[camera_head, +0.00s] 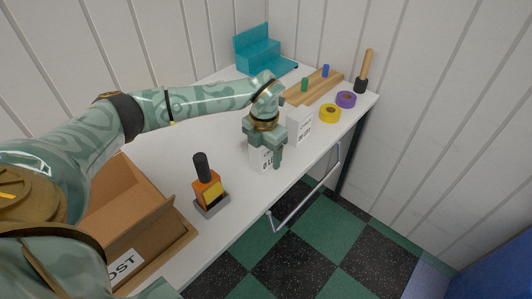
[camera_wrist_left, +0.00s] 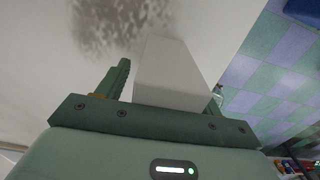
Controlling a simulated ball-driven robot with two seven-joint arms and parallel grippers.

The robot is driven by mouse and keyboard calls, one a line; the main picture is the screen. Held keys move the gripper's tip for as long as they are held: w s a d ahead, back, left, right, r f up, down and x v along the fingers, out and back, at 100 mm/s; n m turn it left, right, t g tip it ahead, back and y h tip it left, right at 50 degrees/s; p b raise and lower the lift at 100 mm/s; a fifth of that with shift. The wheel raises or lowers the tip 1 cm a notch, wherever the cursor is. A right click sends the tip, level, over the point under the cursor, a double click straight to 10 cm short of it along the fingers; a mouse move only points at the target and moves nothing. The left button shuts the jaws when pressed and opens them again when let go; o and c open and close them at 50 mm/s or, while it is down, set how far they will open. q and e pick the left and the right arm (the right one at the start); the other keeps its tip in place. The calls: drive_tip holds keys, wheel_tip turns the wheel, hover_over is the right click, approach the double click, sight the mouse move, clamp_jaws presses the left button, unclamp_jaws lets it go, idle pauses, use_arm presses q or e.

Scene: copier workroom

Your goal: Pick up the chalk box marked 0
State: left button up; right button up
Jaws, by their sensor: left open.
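A white chalk box (camera_head: 262,159) stands upright on the white table near its front edge. Its dark print seems to begin with a 0, but my gripper covers part of it. My left gripper (camera_head: 264,153) is open and comes down over this box, with a finger on either side. In the left wrist view the plain white box (camera_wrist_left: 172,72) lies between the two spread fingers, with a gap beside the left finger. A second white box (camera_head: 300,126) with small, unreadable print stands just behind it to the right. My right gripper is out of view.
Yellow tape (camera_head: 329,114), purple tape (camera_head: 346,99), a wooden pegboard (camera_head: 314,88), a dark-headed tool (camera_head: 364,74) and a teal stepped stand (camera_head: 258,52) are farther back.

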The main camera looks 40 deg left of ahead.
use_arm(q)
drive_tip(key=c, duration=1)
drive_tip(key=shift+r, duration=0.1)
drive_tip(key=shift+c, duration=0.2)
